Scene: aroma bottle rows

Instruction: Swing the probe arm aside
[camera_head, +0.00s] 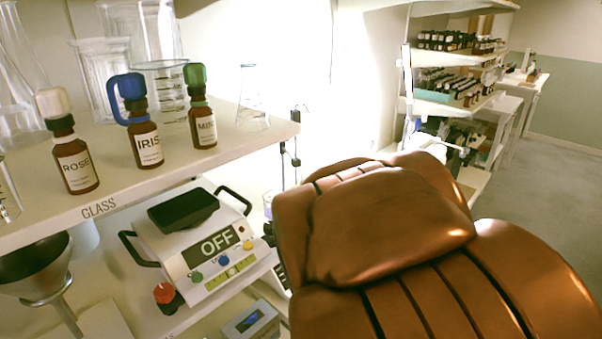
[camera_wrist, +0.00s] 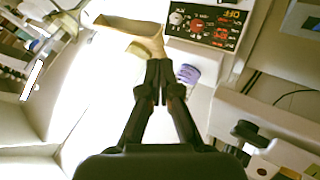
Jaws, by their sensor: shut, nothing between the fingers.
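My gripper (camera_wrist: 159,68) is shut and empty in the wrist view, its dark fingers pointing up the picture. It is hidden in the head view. I cannot clearly make out the probe arm. A thin upright metal stand with a dark clamp (camera_head: 295,146) shows in the head view, just right of the shelf end; I cannot tell whether it carries the probe arm. In the wrist view, a small white jar with a blue-purple band (camera_wrist: 187,74) stands just right of the fingertips. A control panel reading OFF (camera_wrist: 209,24) lies beyond it.
Below is a white device reading OFF (camera_head: 215,245). My copper-brown body covers the lower right. Open floor (camera_head: 560,150) lies at far right.

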